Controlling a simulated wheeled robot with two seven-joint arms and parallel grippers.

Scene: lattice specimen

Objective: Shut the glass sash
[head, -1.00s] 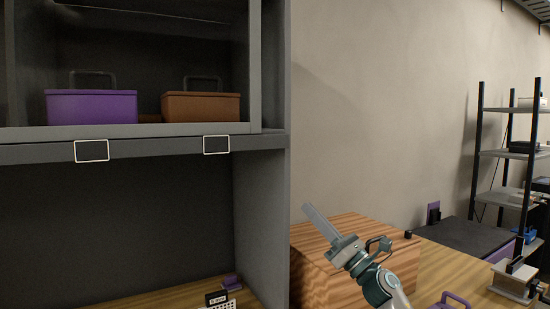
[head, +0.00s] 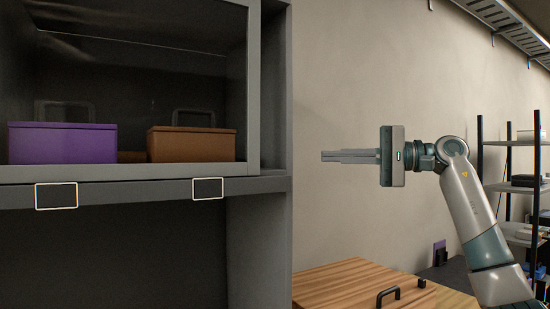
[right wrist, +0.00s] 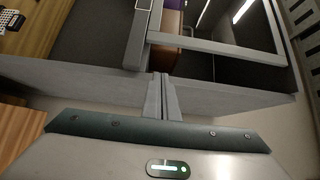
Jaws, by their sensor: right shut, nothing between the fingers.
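The glass sash, a grey-framed pane (head: 200,172), fills the upper left of the head view. A purple box (head: 62,145) and a brown box (head: 190,146) show behind it. Part of its grey frame also shows at the top of the right wrist view (right wrist: 215,47). I cannot tell exactly how far it stands open. My right gripper (head: 323,156) is shut and empty, pointing left, apart from the cabinet's right side. Its fingers also show in the right wrist view (right wrist: 161,78). My left gripper is not in view.
The grey cabinet ledge (head: 125,192) carries two white-rimmed dark plates. A wooden box with a black handle (head: 350,285) stands below my right arm. A shelf rack (head: 510,165) stands at the far right.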

